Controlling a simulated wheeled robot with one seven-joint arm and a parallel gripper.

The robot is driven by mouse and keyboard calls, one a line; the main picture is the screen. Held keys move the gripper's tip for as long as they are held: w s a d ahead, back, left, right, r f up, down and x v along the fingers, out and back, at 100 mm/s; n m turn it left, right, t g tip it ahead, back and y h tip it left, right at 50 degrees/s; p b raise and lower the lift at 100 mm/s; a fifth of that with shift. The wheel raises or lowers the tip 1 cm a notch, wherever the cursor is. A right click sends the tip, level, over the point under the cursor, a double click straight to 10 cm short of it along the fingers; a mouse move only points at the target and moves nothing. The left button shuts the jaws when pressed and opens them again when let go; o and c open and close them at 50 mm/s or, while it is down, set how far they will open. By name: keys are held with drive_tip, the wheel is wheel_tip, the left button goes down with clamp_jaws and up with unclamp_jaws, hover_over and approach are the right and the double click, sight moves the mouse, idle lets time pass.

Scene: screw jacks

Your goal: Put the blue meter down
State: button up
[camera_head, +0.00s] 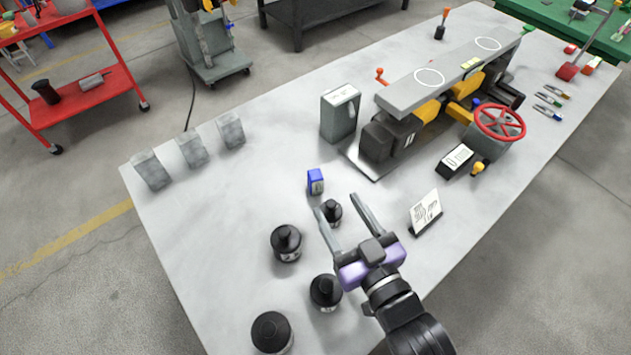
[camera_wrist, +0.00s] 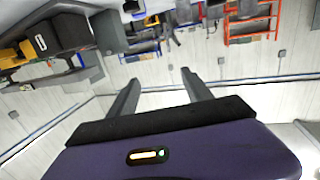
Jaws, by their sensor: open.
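The blue meter (camera_head: 316,181) stands upright on the grey table (camera_head: 255,185), near the middle of the head view. Its pale face is turned towards the lower right. My gripper (camera_head: 338,204) is open, its two fingers apart and pointing up the picture. The meter is beyond the left fingertip and apart from it in the picture. Nothing is held between the fingers. In the wrist view the open fingers (camera_wrist: 158,85) show with empty space between them, and I cannot make out the meter there.
Several black-capped bottles (camera_head: 286,242) stand left of and below my gripper; a small one (camera_head: 332,212) shows between the fingers. A sign card (camera_head: 426,211) stands to the right. The screw-jack rig (camera_head: 430,100) and a grey box (camera_head: 340,112) are behind. Grey blocks (camera_head: 191,149) line the far left; table between is clear.

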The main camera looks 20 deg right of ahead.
drive_tip(key=w+f+g+h, duration=0.1)
drive_tip(key=w+f, duration=0.1)
drive_tip(key=w, duration=0.7)
drive_tip(key=m+g+h, duration=0.1)
drive_tip(key=m+g, duration=0.1)
drive_tip(key=g, duration=0.1)
approach(315, 175)
drive_tip(key=shift+w, duration=0.5)
drive_tip(key=shift+f+p+x, duration=0.1)
drive_tip(key=shift+p+x, duration=0.2)
drive_tip(key=shift+x, duration=1.65)
drive_tip(key=shift+f+p+x, duration=0.15)
drive_tip(key=shift+p+x, duration=0.15)
drive_tip(key=shift+x, duration=1.65)
drive_tip(key=shift+s, duration=0.1)
clamp_jaws()
